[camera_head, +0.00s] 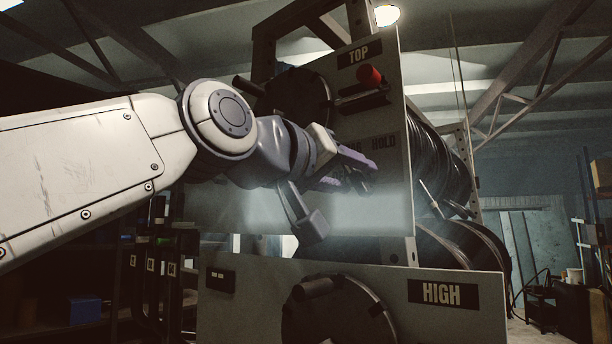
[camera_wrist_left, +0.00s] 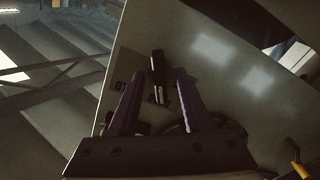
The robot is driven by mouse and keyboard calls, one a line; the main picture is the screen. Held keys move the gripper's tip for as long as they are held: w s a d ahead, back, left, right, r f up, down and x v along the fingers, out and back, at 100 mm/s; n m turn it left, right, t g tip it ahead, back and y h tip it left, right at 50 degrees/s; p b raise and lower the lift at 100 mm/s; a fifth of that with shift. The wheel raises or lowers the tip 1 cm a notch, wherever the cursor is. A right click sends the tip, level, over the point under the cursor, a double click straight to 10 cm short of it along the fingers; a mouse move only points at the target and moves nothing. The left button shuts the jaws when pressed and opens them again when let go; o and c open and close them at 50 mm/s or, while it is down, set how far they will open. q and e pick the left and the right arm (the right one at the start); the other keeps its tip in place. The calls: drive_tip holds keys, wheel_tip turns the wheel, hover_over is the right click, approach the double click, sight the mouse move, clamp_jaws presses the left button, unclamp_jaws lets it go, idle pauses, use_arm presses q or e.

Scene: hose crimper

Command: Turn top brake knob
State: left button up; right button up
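My left gripper (camera_head: 357,168) is in front of the upper panel (camera_head: 386,222), below the TOP label (camera_head: 359,54) and beside lettering ending in HOLD. In the left wrist view its two purple fingers (camera_wrist_left: 156,84) are apart. A dark upright knob (camera_wrist_left: 157,63) on the panel shows between and just beyond the fingertips. I take it for the top brake knob; I cannot tell whether either finger touches it. In the head view my gripper and wrist largely hide that spot. My right gripper is in neither view.
A lower panel marked HIGH (camera_head: 443,292) has another round hub (camera_head: 340,312). Black hose reels (camera_head: 440,165) lie behind the panel to the right.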

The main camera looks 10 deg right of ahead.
use_arm(q)
drive_tip(key=b+v, duration=0.4)
drive_tip(key=v, duration=0.6)
drive_tip(key=shift+b, duration=0.4)
drive_tip(key=shift+s+a, duration=0.15)
